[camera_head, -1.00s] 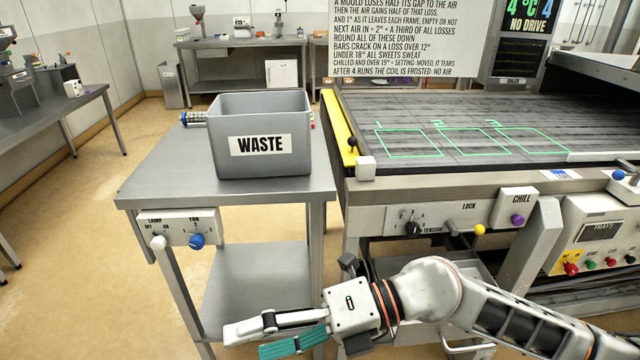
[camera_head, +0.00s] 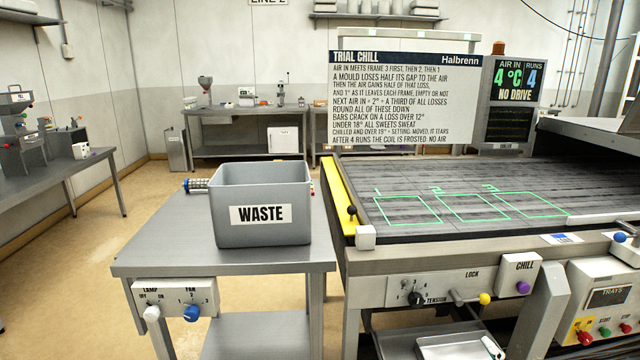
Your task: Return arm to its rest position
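A small pale tip with a dark greenish edge (camera_head: 492,347) shows at the bottom edge, in front of a low tray (camera_head: 450,349). It looks like a fingertip of my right gripper, but too little shows to tell whether it is open or shut. The rest of my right arm is out of view. My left gripper is not in view.
A grey WASTE bin (camera_head: 262,236) stands on a steel table (camera_head: 165,240) at centre left. The belt (camera_head: 430,185) with green outlined frames lies to the right. Its front panel carries a lever with a yellow knob (camera_head: 485,298). The air above the table's front is clear.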

